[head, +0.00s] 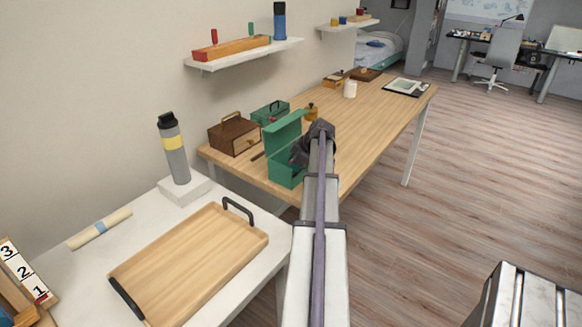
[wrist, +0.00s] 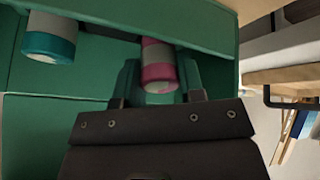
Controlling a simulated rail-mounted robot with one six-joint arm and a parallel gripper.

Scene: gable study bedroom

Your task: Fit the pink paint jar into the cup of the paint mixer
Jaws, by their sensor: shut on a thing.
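The pink paint jar (wrist: 158,64), with a whitish band and pink ends, is between my gripper's fingers (wrist: 157,84) in the wrist view, and my gripper is shut on it. Green walls of an open green box (wrist: 65,78) lie around and behind the jar. In the head view my gripper (head: 316,140) is at the right side of this green box (head: 286,172), whose lid stands up. The jar cannot be seen there, hidden by my gripper and the box. I cannot make out the paint mixer or its cup for certain.
A teal-and-white jar (wrist: 47,40) is in the green box, left of the pink one. A brown wooden box (head: 234,138), a smaller green box (head: 270,113) and a yellow object (head: 311,111) stand close by. A wooden tray (head: 190,265) lies on the nearer white table.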

